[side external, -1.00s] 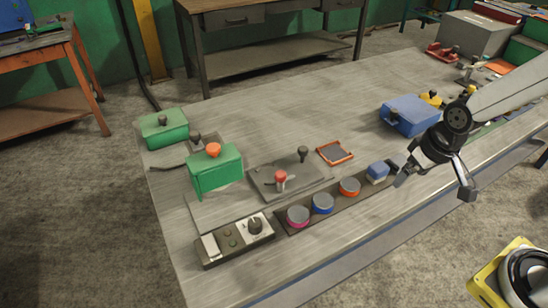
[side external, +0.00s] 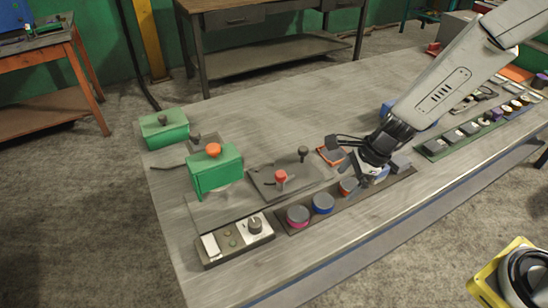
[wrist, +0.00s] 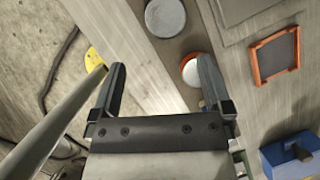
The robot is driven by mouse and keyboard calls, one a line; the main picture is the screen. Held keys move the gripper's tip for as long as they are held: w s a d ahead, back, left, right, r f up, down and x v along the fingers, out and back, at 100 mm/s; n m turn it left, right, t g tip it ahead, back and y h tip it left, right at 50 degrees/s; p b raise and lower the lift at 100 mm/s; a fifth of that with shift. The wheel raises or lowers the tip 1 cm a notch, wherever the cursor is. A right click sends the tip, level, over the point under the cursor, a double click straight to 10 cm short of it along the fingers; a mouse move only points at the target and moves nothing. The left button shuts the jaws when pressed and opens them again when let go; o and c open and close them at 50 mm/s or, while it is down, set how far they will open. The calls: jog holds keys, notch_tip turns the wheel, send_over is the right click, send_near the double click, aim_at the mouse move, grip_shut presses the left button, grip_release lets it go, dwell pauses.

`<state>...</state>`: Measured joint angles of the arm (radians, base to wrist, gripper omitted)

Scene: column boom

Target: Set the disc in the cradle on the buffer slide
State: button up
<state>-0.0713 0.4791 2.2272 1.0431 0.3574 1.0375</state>
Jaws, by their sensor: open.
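Several short round discs sit in a row on a dark strip (side external: 341,204): a pink-rimmed disc (side external: 297,215), a blue-rimmed disc (side external: 322,203) and an orange-rimmed disc (side external: 346,188). In the wrist view, two grey disc tops show, an upper one (wrist: 165,18) and a lower, orange-edged one (wrist: 190,72). My gripper (side external: 350,164) is above the strip by the orange-rimmed disc, fingers spread. In the wrist view my gripper (wrist: 162,82) is open and empty, with the orange-edged disc near its right finger. I cannot tell which part is the cradle or the buffer slide.
A grey plate (side external: 262,182) with a red knob and a black knob lies behind the strip. An orange-framed square (wrist: 275,55) is near my gripper. A green box (side external: 215,175) and a control box (side external: 236,241) stand left. Open bench lies behind.

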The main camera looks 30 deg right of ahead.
aim_at(324, 200)
jog(key=m, duration=0.1)
jog(key=w+f+m, duration=0.1)
jog(key=shift+a+m, duration=0.3)
jog(key=shift+a, duration=0.05)
jog(key=shift+w+f, duration=0.1)
jog(key=shift+x, duration=1.15)
jog(key=shift+a, duration=0.1)
jog(key=shift+x, duration=2.6)
grip_shut()
